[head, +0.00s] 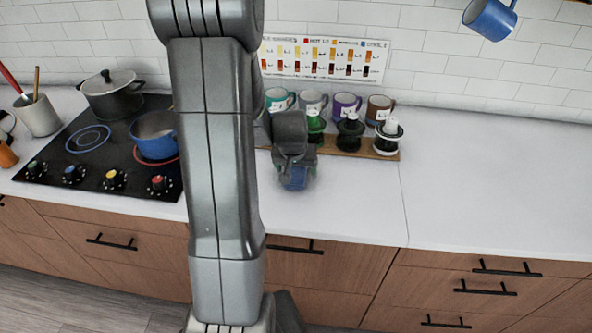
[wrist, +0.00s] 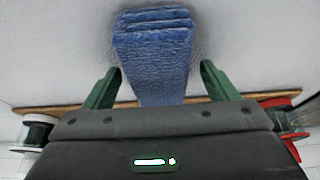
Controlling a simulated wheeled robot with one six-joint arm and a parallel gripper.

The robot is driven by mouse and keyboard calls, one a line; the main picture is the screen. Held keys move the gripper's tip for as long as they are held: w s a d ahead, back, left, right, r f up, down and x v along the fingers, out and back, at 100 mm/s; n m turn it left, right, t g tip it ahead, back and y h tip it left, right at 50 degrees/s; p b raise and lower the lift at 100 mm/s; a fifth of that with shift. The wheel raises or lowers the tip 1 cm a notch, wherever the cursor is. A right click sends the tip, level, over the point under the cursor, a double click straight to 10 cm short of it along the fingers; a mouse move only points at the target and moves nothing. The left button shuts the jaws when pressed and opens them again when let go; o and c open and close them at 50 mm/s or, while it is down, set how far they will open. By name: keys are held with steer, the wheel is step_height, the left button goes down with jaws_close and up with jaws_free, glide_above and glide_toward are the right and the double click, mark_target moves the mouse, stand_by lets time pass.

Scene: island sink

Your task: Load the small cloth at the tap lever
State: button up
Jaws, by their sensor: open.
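A small blue folded cloth (wrist: 155,50) lies on the white counter, its stacked folds visible in the wrist view. In the head view a bit of the blue cloth (head: 295,180) shows under my gripper (head: 294,165), and the rest is hidden. My gripper points down over the cloth. In the wrist view my gripper (wrist: 160,85) is open, with one green finger on each side of the cloth's near part. I cannot tell whether the fingers touch it. No tap or lever is recognisable in either view.
A wooden board (head: 385,153) with mugs and several dispensers stands close behind my gripper. A black hob (head: 95,150) with a grey pot (head: 112,95) and a blue pot (head: 154,135) is at left. A blue mug (head: 490,17) hangs upper right. The right counter (head: 490,180) is clear.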

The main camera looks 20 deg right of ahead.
steer(key=c, duration=1.1)
